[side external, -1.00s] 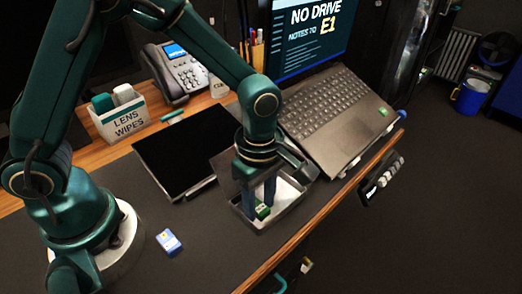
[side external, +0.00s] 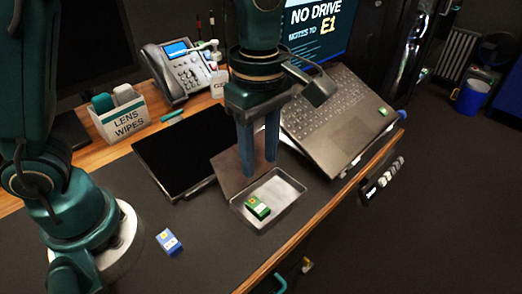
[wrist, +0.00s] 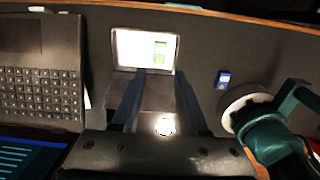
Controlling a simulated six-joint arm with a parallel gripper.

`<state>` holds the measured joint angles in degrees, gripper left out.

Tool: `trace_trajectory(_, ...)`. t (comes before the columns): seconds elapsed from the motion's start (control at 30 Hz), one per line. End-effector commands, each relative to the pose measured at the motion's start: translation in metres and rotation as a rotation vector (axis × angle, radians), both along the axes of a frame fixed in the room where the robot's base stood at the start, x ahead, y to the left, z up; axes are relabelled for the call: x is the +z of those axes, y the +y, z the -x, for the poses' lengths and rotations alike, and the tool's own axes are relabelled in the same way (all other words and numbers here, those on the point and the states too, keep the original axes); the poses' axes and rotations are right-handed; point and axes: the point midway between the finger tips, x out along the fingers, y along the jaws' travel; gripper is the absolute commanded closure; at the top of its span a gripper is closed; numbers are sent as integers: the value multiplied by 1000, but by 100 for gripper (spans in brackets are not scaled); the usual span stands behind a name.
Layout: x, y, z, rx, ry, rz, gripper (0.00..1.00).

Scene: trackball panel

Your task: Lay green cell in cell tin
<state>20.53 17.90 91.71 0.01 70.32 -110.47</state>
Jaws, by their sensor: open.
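The green cell (side external: 257,207) lies inside the cell tin (side external: 285,214), a shallow silver rectangular tray near the desk's front edge. The cell rests in the left part of the tin in the side view. In the wrist view the green cell (wrist: 160,50) is in the right part of the tin (wrist: 120,50). My gripper (side external: 259,165) is open and empty, raised above and behind the tin with its blue fingers pointing down. In the wrist view my gripper (wrist: 157,80) has its fingers wide apart, with no cell between them.
A blue cell (side external: 169,241) lies on the dark mat near my base. A laptop (side external: 340,120) stands behind the tin to the right. A flat black panel (side external: 180,155) lies to the left. The lens wipes box (side external: 122,122) and phone (side external: 188,73) are farther back.

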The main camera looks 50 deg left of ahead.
Motion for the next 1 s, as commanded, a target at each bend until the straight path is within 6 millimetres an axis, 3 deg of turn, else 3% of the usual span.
trace_trajectory(0.17,14,11,5,-110,-38,11,56)
trace_trajectory(0.5,44,64,49,-831,-273,-74,56)
trace_trajectory(0.8,36,92,85,-1391,-383,-311,56)
trace_trajectory(1.0,30,96,92,-1527,-387,-384,56)
